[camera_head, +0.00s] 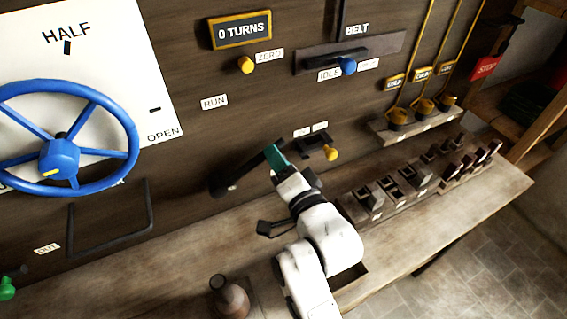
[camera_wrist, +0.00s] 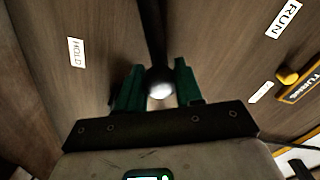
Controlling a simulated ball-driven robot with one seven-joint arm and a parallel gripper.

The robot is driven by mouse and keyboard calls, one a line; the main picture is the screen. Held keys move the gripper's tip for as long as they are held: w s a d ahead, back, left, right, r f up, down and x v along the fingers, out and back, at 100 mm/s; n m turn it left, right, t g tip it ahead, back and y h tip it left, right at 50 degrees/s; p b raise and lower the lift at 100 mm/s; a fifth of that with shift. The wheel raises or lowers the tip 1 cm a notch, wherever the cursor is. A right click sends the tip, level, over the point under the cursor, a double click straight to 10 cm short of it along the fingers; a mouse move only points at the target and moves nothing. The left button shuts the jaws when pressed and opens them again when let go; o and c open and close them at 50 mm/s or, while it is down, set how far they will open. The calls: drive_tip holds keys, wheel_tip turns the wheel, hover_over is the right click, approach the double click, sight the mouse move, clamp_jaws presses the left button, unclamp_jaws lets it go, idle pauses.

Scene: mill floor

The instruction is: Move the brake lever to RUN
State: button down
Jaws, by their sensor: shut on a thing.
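The brake lever (camera_head: 243,174) is a dark bar on the wooden panel, slanting up to the right from its pivot at lower left. In the wrist view, the lever (camera_wrist: 152,28) runs down from the top, and its pale round end sits between my teal fingers. My gripper (camera_head: 275,157) is shut on that end; it also shows in the wrist view (camera_wrist: 158,82). The RUN label (camera_head: 214,101) is on the panel above the lever. The RUN label (camera_wrist: 285,19) is at upper right and a HOLD label (camera_wrist: 76,52) at left in the wrist view.
A blue handwheel (camera_head: 60,157) is at left, with a black rail (camera_head: 112,223) below. A small yellow-knobbed lever (camera_head: 330,153) is just right of my gripper. A brown jug (camera_head: 229,297) and dark blocks (camera_head: 405,177) stand on the bench. The panel between lever and RUN label looks clear.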

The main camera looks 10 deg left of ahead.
drive_tip(key=s+a+r+n, duration=0.4)
drive_tip(key=a+r+n, duration=0.3)
drive_tip(key=n, duration=0.1)
drive_tip(key=shift+s+r+n, duration=0.2)
drive_tip(key=shift+s+n, duration=0.15)
drive_tip(key=shift+n, duration=0.05)
idle(0.4)
drive_tip(key=c, duration=0.8)
unclamp_jaws()
drive_tip(key=shift+o, duration=0.2)
drive_tip(key=b+v, duration=0.1)
drive_tip(key=v, duration=0.9)
drive_tip(key=shift+s+d, duration=0.25)
drive_tip(key=shift+s, duration=0.1)
drive_tip(key=shift+f, duration=0.1)
